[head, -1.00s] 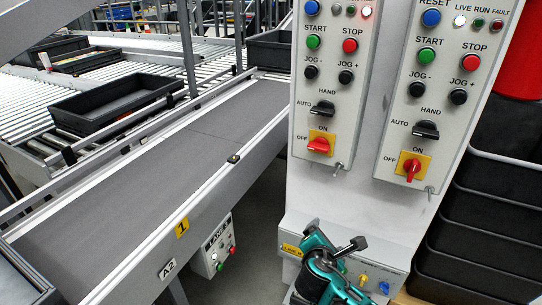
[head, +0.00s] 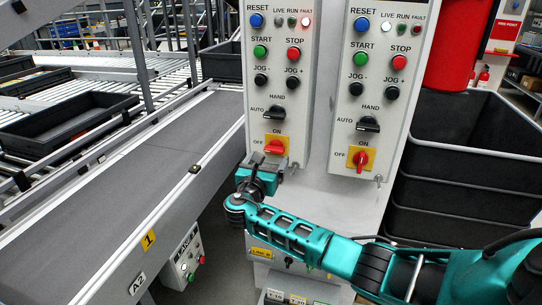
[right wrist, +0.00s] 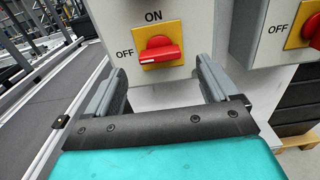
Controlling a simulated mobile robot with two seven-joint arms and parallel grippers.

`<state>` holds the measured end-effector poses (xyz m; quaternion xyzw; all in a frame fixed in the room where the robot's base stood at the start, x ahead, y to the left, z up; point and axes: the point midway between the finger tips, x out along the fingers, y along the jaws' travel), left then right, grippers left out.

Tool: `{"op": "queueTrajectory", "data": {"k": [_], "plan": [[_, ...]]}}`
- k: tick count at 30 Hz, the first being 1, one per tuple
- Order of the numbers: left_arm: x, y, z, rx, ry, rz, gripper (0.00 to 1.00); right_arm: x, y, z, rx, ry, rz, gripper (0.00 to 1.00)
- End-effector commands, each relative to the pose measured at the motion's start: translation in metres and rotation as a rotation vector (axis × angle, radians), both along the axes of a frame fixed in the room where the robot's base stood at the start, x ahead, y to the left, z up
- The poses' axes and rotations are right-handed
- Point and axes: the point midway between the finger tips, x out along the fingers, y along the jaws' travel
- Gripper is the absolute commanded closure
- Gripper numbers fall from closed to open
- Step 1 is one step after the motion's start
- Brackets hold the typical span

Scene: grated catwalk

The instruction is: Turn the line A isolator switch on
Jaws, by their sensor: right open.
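The left panel's isolator switch (head: 275,147) is a red handle on a yellow plate. Its handle lies sideways toward OFF, and it also shows in the right wrist view (right wrist: 160,52). The right panel's isolator switch (head: 361,159) has its red handle upright toward ON. I cannot read a label that says which panel is line A. My right gripper (head: 276,170) is just below the left isolator; in the right wrist view its open, empty fingers (right wrist: 163,78) point toward it, one either side, apart from the handle. My left gripper is not in view.
Black selector knobs (head: 279,112) and push buttons sit above the isolators. A conveyor (head: 130,190) runs at left. Black crates (head: 470,175) stand at right.

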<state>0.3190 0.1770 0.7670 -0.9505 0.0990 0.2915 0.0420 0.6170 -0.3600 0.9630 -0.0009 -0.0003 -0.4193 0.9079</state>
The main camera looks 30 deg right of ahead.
Motion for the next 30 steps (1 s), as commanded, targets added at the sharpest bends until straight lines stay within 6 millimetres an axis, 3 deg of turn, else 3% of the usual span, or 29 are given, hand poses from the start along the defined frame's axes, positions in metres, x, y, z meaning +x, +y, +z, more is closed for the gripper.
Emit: {"op": "queueTrajectory", "data": {"k": [3, 9, 20, 30], "plan": [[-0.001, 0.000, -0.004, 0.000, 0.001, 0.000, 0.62, 0.014, -0.017, 0.000, 0.000, 0.000, -0.003, 0.13], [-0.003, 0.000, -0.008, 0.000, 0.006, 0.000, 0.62, 0.026, -0.030, -0.001, 0.000, 0.000, 0.000, 0.13], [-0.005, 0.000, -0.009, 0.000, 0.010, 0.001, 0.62, 0.029, -0.033, 0.000, 0.001, 0.000, 0.001, 0.13], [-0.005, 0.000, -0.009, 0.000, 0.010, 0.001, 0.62, 0.029, -0.033, 0.000, 0.001, 0.000, 0.001, 0.45]]}}
